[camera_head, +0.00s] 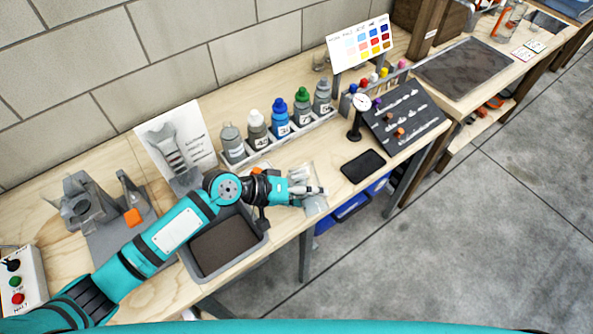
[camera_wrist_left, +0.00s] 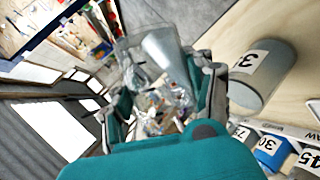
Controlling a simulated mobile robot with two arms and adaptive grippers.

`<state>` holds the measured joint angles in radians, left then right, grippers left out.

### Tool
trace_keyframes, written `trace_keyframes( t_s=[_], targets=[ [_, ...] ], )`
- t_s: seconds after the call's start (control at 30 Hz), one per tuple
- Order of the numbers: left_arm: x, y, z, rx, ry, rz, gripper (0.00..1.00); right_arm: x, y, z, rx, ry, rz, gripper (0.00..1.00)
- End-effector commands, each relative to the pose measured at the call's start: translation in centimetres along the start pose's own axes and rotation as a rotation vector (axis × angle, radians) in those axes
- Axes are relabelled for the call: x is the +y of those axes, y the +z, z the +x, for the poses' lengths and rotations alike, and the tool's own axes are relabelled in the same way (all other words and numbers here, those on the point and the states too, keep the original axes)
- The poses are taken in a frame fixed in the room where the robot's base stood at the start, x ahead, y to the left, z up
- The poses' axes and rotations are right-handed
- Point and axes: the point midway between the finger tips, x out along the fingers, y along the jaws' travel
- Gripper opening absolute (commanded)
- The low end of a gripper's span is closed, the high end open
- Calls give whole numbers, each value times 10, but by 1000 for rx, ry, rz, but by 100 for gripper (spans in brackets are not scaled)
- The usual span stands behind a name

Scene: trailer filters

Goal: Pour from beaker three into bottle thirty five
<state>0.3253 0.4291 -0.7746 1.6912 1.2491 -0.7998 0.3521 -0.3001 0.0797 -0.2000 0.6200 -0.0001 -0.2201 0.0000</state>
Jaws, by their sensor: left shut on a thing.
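My left gripper (camera_head: 312,190) is shut on a clear beaker (camera_wrist_left: 160,55), seen between its fingers in the left wrist view. In the head view the beaker (camera_head: 317,206) is faint, near the bench's front edge; its number is not readable. The contents cannot be made out. I cannot tell which is bottle thirty five. My right gripper is not in view.
A grey tray (camera_head: 262,243) with a dark bottom lies under my left arm. A grey fixture (camera_head: 80,205) is at left.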

Motion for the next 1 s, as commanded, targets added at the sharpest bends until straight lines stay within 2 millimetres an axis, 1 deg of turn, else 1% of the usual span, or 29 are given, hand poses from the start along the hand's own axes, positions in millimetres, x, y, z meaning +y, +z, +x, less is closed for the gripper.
trace_keyframes(
  t_s=[1.0],
  targets=[
    [4,-2,-2,-24,21,-51,6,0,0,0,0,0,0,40]
  ],
)
